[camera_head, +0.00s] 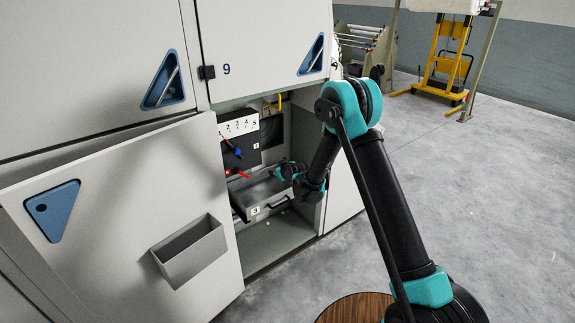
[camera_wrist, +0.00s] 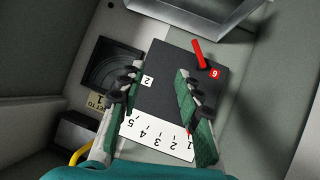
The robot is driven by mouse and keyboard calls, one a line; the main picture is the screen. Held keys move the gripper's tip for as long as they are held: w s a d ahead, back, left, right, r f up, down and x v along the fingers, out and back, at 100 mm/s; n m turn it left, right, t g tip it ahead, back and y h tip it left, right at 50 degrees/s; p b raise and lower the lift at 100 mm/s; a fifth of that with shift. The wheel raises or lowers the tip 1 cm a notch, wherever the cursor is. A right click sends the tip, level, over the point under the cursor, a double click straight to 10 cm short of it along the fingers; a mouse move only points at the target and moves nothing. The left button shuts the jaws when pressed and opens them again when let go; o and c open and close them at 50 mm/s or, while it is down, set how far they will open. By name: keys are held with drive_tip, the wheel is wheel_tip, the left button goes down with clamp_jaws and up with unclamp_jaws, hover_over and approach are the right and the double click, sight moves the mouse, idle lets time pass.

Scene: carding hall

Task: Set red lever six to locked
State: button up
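The red lever (camera_head: 243,174) sticks out of the lower part of a black box (camera_head: 243,152) inside the open cabinet. In the wrist view the red lever (camera_wrist: 199,53) stands beside a red number label (camera_wrist: 214,73), beyond the right finger's tip. A white strip numbered 1 to 5 (camera_head: 238,126) runs along the box's top edge. A blue lever (camera_head: 238,152) shows above the red one in the head view; I cannot find it in the wrist view. My gripper (camera_wrist: 158,73) is open and empty, its fingers over the black box, apart from the red lever.
The cabinet door (camera_head: 125,220) with a grey pocket (camera_head: 190,252) stands open at left. A metal drawer (camera_head: 262,192) lies below the box. A dark square recess (camera_wrist: 110,66) and a yellow hook-like part (camera_wrist: 78,155) are beside the box.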

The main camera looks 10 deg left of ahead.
drive_tip(key=d+r+m+g, duration=0.1)
drive_tip(key=d+r, duration=0.3)
drive_tip(key=d, duration=0.1)
drive_tip(key=shift+s+m, duration=0.3)
drive_tip(key=shift+c, duration=0.3)
